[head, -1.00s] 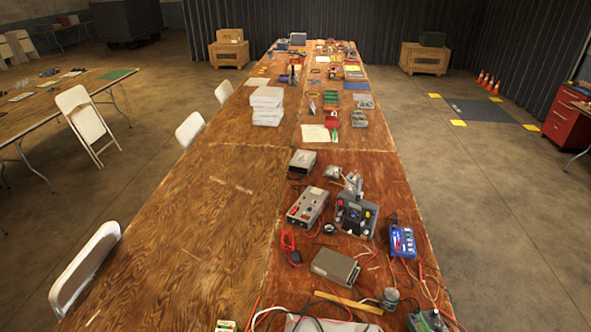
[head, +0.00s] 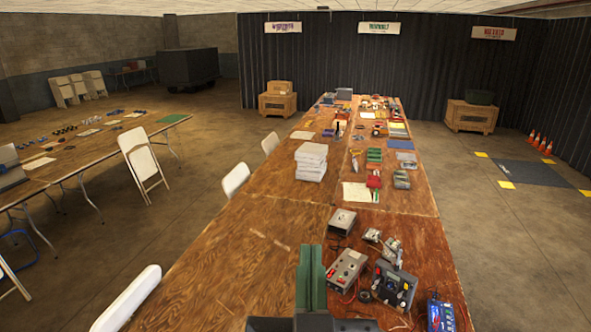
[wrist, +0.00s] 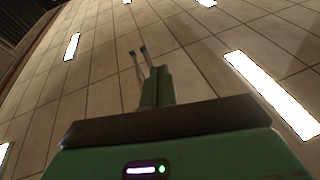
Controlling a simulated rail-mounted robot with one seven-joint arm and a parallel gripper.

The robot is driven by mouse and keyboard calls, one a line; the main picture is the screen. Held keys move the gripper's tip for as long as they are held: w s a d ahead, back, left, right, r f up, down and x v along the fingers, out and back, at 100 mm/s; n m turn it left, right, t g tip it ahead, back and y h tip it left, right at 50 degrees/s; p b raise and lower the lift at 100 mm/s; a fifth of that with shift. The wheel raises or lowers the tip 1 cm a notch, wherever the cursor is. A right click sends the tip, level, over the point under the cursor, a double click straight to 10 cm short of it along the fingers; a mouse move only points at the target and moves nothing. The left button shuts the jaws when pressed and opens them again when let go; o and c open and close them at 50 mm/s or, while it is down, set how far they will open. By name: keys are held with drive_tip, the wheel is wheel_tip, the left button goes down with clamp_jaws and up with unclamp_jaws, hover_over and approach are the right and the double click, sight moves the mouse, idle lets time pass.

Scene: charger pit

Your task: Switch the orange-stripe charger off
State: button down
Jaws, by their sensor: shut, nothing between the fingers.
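Several electrical devices lie on the near right part of the long table. They include a grey box with red knobs (head: 346,268), a dark upright unit with a dial and coloured knobs (head: 394,287), a blue device (head: 440,314) and a plain grey box (head: 342,221). I cannot make out an orange stripe on any of them, so I cannot tell which is the charger. My gripper (wrist: 138,51) points up at the ceiling in the wrist view, its thin fingers shut and empty. A green part of my arm stands at the bottom middle of the head view, left of the devices.
The long wooden table (head: 245,245) is bare on its near left. A stack of white boxes (head: 311,161) stands farther up. White chairs (head: 236,180) line its left side. Cables and small tools lie around the devices.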

drive_tip(key=s+a+r+t+y, duration=0.1)
drive_tip(key=s+a+r+t, duration=0.1)
drive_tip(key=s+r, duration=0.5)
wheel_tip(320, 180, up, 4)
drive_tip(key=shift+s+f+n+t+p, duration=0.25)
drive_tip(key=shift+n+t+p, duration=0.1)
drive_tip(key=shift+t, duration=0.45)
drive_tip(key=shift+d, duration=0.1)
